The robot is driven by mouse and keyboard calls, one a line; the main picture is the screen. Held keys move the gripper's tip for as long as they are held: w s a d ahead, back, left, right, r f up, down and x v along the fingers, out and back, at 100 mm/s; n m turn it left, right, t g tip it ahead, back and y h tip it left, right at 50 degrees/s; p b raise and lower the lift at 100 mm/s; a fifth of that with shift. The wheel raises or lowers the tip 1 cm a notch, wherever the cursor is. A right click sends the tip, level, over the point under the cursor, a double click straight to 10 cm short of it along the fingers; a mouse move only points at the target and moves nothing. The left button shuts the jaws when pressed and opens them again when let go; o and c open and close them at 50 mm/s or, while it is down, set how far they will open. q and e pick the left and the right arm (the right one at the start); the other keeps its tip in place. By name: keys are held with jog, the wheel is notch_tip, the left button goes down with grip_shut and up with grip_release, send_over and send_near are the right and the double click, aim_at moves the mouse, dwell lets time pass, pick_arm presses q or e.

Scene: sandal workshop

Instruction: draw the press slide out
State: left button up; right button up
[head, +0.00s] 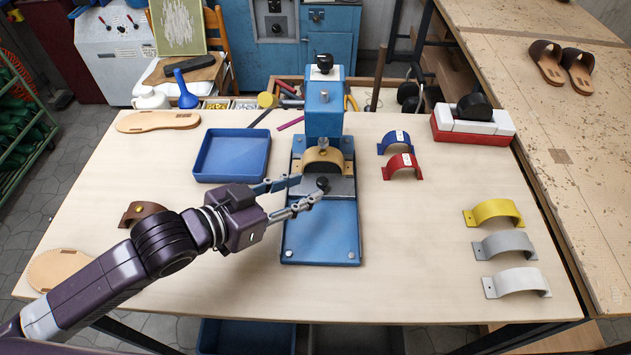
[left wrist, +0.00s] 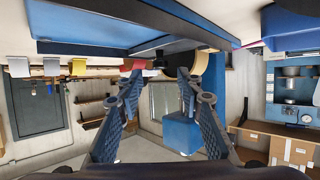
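The blue press (head: 324,112) stands at the middle of the table on a blue base plate (head: 320,232). Its grey slide (head: 342,187) lies under the press head, with a tan arched strap (head: 323,155) on a dark form behind. A dark round knob (head: 322,184) stands at the slide's front. My left gripper (head: 311,188) is open, its fingertips beside the knob. I cannot tell whether they touch it. My right gripper is not in view.
A blue tray (head: 232,178) lies left of the press. Blue (head: 394,136) and red (head: 402,174) arched straps lie to its right, with yellow (head: 494,209), grey and white ones farther right. A brown strap (head: 140,210) lies left. The table front right of the base is clear.

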aim_at(320, 182)
pick_arm(q)
jog(key=shift+p+x, duration=0.3)
jog(key=shift+x, duration=2.05)
grip_shut()
